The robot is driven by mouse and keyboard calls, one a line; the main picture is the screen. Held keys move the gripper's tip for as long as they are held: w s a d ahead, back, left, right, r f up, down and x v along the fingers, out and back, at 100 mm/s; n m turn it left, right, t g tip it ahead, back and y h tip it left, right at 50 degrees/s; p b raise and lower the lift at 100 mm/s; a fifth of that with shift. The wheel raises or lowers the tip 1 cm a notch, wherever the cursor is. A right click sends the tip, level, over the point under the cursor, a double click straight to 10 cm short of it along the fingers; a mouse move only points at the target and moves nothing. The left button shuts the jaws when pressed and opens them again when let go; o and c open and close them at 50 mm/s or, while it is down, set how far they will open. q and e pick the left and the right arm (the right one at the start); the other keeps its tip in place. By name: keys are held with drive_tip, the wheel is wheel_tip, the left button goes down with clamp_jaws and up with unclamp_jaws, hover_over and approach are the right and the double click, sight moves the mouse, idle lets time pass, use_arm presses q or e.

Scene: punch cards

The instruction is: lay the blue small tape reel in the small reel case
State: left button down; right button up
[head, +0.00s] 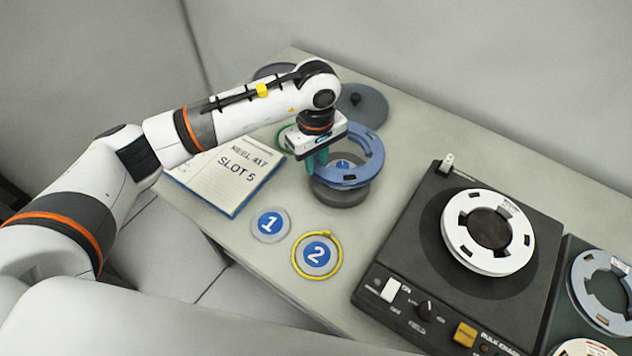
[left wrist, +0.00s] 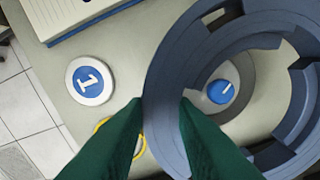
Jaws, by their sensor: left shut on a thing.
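The blue small tape reel (head: 371,165) is held by one side of its ring in my left gripper (head: 316,160), which is shut on it. The reel looks roughly level, over the round dark grey small reel case (head: 348,198). In the left wrist view, the green fingertips (left wrist: 160,105) meet the near side of the reel (left wrist: 165,85). A blue hub (left wrist: 220,91) in the case shows through the reel's opening, a little off its middle. The head view does not settle whether reel and case touch. My right gripper is not in view.
Round lid (head: 366,106) with a black knob lies behind the case. A notebook (head: 225,178) lies left; discs marked 1 (head: 270,224) and 2 (head: 317,256) lie in front. A tape machine (head: 430,270) with a white reel (head: 488,232) stands right, beside another blue reel (head: 604,291).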

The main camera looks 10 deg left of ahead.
use_arm(q)
drive_tip(key=shift+r+p, duration=0.9)
drive_tip(key=shift+r, duration=1.9)
